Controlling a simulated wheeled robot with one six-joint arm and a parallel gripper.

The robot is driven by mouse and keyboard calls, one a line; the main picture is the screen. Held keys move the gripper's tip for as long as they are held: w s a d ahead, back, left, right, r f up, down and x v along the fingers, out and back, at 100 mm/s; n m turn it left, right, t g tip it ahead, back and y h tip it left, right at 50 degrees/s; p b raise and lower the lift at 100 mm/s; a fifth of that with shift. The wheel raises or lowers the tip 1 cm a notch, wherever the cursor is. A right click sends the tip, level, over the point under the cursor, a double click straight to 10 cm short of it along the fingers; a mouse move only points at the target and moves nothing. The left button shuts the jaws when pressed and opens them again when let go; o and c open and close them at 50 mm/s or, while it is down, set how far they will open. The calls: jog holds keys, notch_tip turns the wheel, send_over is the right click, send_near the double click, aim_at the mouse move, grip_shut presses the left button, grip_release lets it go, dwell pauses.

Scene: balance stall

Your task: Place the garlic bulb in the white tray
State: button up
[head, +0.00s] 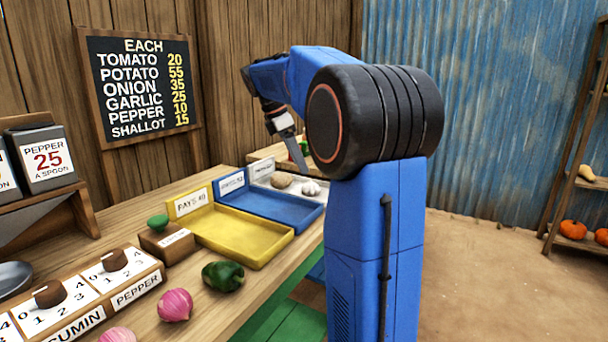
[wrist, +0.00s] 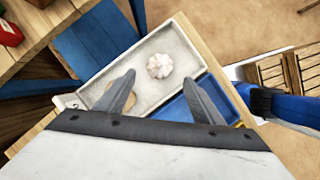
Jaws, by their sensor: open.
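The white garlic bulb (wrist: 160,65) lies inside the white tray (wrist: 190,42) in the wrist view. In the head view the garlic bulb (head: 311,188) shows in the tray just left of my arm. A brownish, potato-like item (head: 282,181) is in the same tray, to the left of the bulb. My gripper (wrist: 157,80) is open and empty above the tray, its two fingers apart, with the bulb showing beyond and between the tips.
A blue tray (head: 270,203) adjoins the white tray, and a yellow tray (head: 240,235) stands beside it. A green pepper (head: 222,276) and a pink onion or shallot (head: 174,305) lie on the counter. A price board (head: 142,90) stands behind.

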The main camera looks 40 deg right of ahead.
jog(key=shift+v, duration=1.8)
